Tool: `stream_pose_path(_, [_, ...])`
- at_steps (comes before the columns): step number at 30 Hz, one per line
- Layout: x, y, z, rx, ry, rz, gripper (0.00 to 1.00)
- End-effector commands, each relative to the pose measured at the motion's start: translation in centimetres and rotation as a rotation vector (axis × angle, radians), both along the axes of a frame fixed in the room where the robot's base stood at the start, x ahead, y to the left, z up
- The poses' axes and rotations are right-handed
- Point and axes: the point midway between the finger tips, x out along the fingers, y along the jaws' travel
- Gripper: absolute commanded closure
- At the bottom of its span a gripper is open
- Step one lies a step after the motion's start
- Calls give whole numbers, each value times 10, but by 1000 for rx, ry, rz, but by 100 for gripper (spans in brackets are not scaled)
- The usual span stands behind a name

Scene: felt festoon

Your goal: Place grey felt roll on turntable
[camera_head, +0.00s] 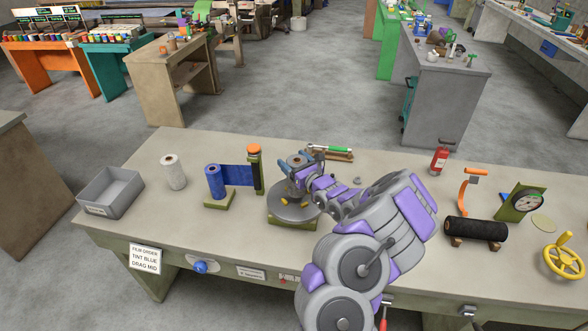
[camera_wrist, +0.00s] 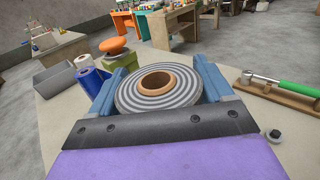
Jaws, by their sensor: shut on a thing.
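The grey felt roll (camera_wrist: 133,92) shows in the wrist view as a disc of light and dark grey spiral layers around a tan core. My gripper (camera_wrist: 160,78) is shut on it, with one blue finger on each side. In the head view my gripper (camera_head: 301,166) is over the turntable (camera_head: 285,213), a round grey plate on an olive base. Small yellow parts show on the plate. The gripper and arm partly cover the roll and plate there. I cannot tell whether the roll touches the plate.
Left of the turntable are a blue film roll (camera_head: 216,183), an orange-topped post (camera_head: 254,172), a white roll (camera_head: 173,172) and a grey bin (camera_head: 110,193). A green-handled tool (camera_head: 330,150) lies behind. A black roll (camera_head: 476,229), gauge (camera_head: 527,202) and yellow handwheel (camera_head: 564,256) are at right.

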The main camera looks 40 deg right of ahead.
Motion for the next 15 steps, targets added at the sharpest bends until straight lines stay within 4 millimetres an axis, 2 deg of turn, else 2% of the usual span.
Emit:
stream_pose_path(5, [7,-4,0,-3,-2,3,92])
stream_pose_path(9, [6,-4,-24,3,5,3,92])
stream_pose_path(15, [6,-6,-37,3,-1,2,92])
